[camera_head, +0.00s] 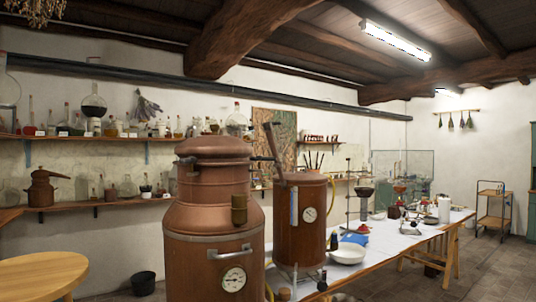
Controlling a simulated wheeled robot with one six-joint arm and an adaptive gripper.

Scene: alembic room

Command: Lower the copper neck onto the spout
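A large copper still (213,215) stands upright in the foreground, with a domed lid, a side handle and a round dial. Just right of it is a second copper vessel (303,225) with a gauge and a sight tube. A slim, dark, tilted pipe (273,148) rises at that vessel's left edge; I cannot tell whether it is the copper neck or what it touches. A small copper pot with a beak-like pipe (42,188) sits on the left shelf. I cannot single out the spout. My gripper is not in view.
A long white-topped table (400,243) with a white bowl (347,253), blue cloth and glassware runs back to the right. A round wooden table (42,270) is at lower left, with a black bucket (143,283) beyond. Floor at right is open before a trolley (489,208).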

